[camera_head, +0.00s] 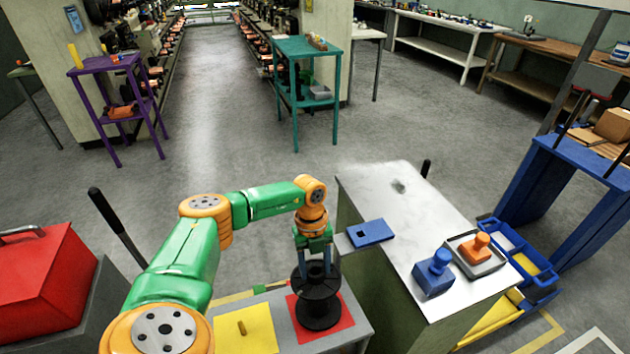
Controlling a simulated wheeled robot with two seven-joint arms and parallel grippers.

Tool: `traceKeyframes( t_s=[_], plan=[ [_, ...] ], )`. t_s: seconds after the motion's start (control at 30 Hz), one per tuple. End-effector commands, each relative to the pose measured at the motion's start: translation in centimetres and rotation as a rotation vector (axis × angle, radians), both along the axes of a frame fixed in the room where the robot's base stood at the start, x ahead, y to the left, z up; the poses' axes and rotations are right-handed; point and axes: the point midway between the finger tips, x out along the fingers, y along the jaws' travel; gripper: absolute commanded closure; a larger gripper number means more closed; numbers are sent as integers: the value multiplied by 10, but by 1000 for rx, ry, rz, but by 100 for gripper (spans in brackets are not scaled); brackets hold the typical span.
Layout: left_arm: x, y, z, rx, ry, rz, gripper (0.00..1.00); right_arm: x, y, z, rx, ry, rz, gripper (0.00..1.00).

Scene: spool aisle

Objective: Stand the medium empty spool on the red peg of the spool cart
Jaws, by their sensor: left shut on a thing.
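A black empty spool (318,309) is upright over the red square (343,333) on the grey top of the spool cart (278,310). No red peg shows; the spool hides the middle of the red square. I cannot tell whether the spool rests on the square or hangs just above it. My left gripper (315,262) points down and is shut on the upper part of the spool. A yellow square (258,343) with a short yellow peg (241,327) is left of the spool. My right gripper is not in view.
A pale-topped cabinet (405,215) stands close right of the cart, bearing a blue plate (371,233), a blue block (433,274) and an orange piece on a tray (477,250). A red toolbox (45,265) is at left. The aisle floor (210,110) ahead is clear.

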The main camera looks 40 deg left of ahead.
Motion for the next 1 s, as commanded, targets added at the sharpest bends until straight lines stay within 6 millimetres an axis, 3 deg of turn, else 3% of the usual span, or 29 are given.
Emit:
traceKeyframes(
  t_s=[0.03, 0.07, 0.17, 0.47, 0.8, 1.0],
  plan=[
    [0, 0, -2, 0, 0, 0, 100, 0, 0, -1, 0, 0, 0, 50],
    [0, 0, -1, -1, -1, 0, 36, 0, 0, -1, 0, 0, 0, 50],
    [0, 0, -1, 0, 0, 0, 9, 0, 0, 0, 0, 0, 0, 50],
    [0, 0, 1, -1, -1, 0, 9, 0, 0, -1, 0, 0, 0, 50],
    [6, 10, 60, 0, -4, 1, 9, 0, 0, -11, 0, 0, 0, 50],
    [6, 11, 69, 0, 0, 0, 9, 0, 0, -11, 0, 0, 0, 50]
  ],
)
